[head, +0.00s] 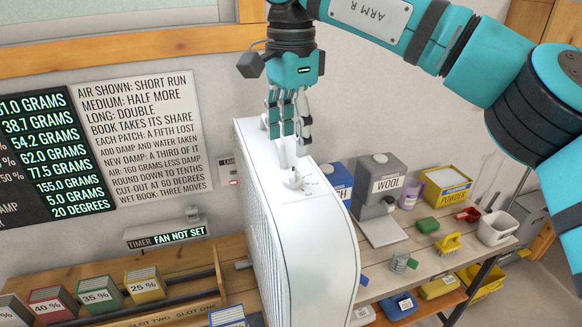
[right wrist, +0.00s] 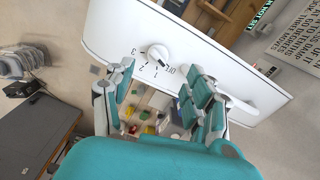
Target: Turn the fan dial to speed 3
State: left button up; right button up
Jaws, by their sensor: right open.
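The fan (head: 300,235) is a tall white box on the wooden bench in the head view. Its round white dial (head: 294,181) is on the top face. My right gripper (head: 289,140) points down just above the fan top, close to the dial. In the wrist view its fingers (right wrist: 160,97) are spread with the dial beyond them, and nothing is held. My left gripper is not in view.
A timer display (head: 165,237) reads FAN NOT SET. A grey WOOL dispenser (head: 383,190), a blue box, a POWDER box (head: 447,186) and a white cup (head: 496,228) stand right of the fan. Percent-labelled boxes (head: 96,297) stand to its left. A text board (head: 142,140) hangs behind.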

aim_at(292, 172)
jog(key=f, duration=0.1)
jog(key=f+p, duration=0.1)
jog(key=f, duration=0.1)
jog(key=shift+s+d+f, duration=0.1)
jog(key=shift+s+d, duration=0.05)
jog(key=shift+d, duration=0.05)
notch_tip(292, 172, down, 2)
jog(key=shift+a+f+p, duration=0.1)
jog(key=shift+f+p, duration=0.05)
jog(key=shift+p, duration=0.15)
jog(key=shift+f, duration=0.6)
grip_shut()
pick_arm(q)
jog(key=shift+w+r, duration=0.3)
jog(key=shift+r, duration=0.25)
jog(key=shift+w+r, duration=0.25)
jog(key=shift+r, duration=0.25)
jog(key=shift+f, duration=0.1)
